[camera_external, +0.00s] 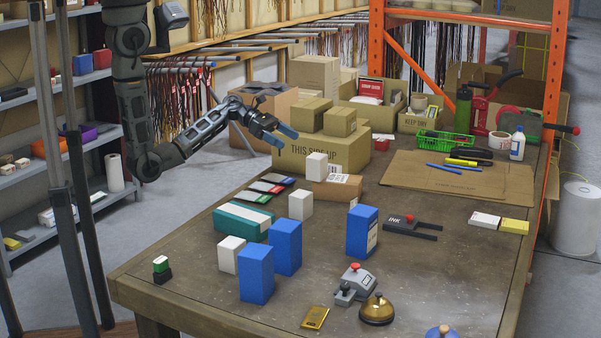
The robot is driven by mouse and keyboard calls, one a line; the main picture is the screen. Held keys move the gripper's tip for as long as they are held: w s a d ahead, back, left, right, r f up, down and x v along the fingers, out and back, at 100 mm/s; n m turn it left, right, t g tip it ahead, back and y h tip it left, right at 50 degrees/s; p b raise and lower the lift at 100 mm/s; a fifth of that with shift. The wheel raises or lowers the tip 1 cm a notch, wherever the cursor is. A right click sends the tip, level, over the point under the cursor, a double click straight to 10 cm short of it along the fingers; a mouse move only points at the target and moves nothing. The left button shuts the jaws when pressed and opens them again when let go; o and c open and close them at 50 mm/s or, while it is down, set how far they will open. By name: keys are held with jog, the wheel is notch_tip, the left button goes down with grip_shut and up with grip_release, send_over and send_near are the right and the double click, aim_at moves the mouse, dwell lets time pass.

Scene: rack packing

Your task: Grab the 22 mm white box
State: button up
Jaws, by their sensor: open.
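Three white boxes stand in the external view. One white box (317,166) is at the back, by a low brown carton (335,188). A second white box (300,205) stands in the middle of the table, and a third white box (231,254) stands at the left beside the blue boxes. I cannot tell which one is 22 mm. My gripper (281,136) has blue fingertips and is open and empty. It hangs in the air in front of the large cardboard boxes, above and left of the back white box in the picture.
Blue boxes (256,273) (285,246) (362,231) stand upright on the wooden table (190,300). A teal box (243,222) lies at the left. A stapler-like grey device (356,284) and a brass bell (377,309) are at the front. The table's right front is mostly clear.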

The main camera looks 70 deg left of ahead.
aim_at(294, 193)
jog(key=s+d+f+m+t+h+b, duration=0.1)
jog(key=s+d+f+h, duration=0.15)
jog(key=d, duration=0.45)
jog(key=s+d+f+t+h+b, duration=0.1)
jog(key=s+d+h+b, duration=0.15)
jog(key=d, duration=0.55)
jog(key=shift+y, duration=0.4)
jog(key=f, duration=0.5)
jog(key=f+b, duration=0.1)
jog(key=f, duration=0.2)
jog(key=shift+s+a, duration=0.15)
jog(key=shift+s, duration=0.15)
jog(key=shift+p+x, duration=0.3)
jog(key=shift+x, duration=3.5)
jog(key=shift+r, duration=0.1)
jog(key=c, duration=1.1)
jog(key=shift+c, duration=0.4)
